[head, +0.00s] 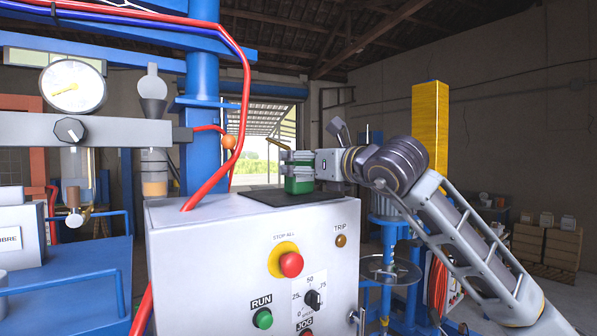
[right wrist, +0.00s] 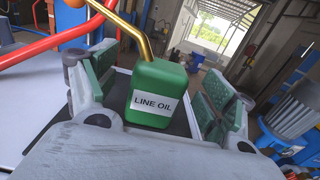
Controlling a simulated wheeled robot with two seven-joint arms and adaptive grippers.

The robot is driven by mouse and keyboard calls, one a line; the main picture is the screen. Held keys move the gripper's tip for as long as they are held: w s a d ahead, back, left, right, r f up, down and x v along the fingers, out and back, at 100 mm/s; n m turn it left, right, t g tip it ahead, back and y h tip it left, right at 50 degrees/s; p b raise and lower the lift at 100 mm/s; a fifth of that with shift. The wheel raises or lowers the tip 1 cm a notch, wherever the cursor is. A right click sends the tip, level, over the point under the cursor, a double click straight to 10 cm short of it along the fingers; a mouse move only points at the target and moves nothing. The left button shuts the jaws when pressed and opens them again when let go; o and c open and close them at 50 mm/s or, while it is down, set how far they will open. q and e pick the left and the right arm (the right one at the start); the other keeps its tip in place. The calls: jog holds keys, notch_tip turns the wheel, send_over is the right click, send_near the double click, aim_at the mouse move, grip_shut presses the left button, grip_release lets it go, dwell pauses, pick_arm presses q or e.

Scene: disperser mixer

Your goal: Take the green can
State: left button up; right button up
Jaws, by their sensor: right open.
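The green can (right wrist: 150,98) carries a white "LINE OIL" label and has a bent brass spout rising from its top. It stands upright on a dark mat (head: 290,197) on top of the white control cabinet (head: 200,224). In the head view the can (head: 298,186) shows small, partly covered by my right gripper (head: 303,168), which reaches in from the right. In the right wrist view my right gripper (right wrist: 162,72) is open, with one green-padded finger on each side of the can. Gaps show between the pads and the can. My left gripper is out of view.
A red hose (head: 246,100) runs beside a blue column (head: 203,130) left of the can. The cabinet front carries a red stop button (head: 290,264) and a green run button (head: 262,318). A yellow post (head: 430,125) stands behind my right arm.

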jog(key=shift+p+x, duration=0.45)
jog(key=shift+x, duration=0.85)
jog(key=c, duration=1.3)
jog(key=shift+o, duration=0.2)
jog(key=shift+r, duration=0.15)
jog(key=shift+r+b, duration=0.8)
jog(key=shift+r, duration=4.05)
